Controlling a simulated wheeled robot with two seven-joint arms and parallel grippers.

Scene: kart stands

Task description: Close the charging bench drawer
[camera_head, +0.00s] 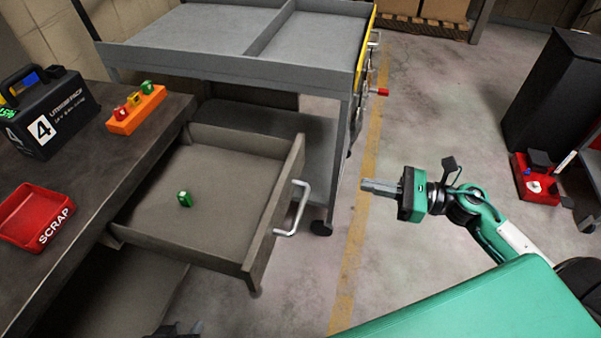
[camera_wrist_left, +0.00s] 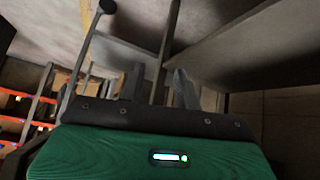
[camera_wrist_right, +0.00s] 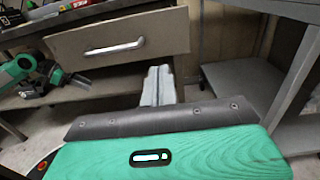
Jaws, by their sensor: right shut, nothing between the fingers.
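The charging bench drawer (camera_head: 225,225) is pulled well out of the dark bench, and a small green block (camera_head: 184,198) lies inside it. Its silver bar handle (camera_head: 293,210) is on the front panel, and the handle (camera_wrist_right: 112,48) also shows in the right wrist view. My right gripper (camera_head: 364,187) is shut and empty, to the right of the handle and apart from it. My left gripper (camera_head: 180,329) barely shows at the bottom edge, low beside the bench. In the left wrist view its fingers (camera_wrist_left: 158,78) are apart with nothing seen between them.
On the bench top (camera_head: 85,175) are a red scrap tray (camera_head: 38,216), an orange block holder (camera_head: 136,109) and a black battery pack (camera_head: 45,115). A grey cart (camera_head: 215,70) stands close behind the drawer.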

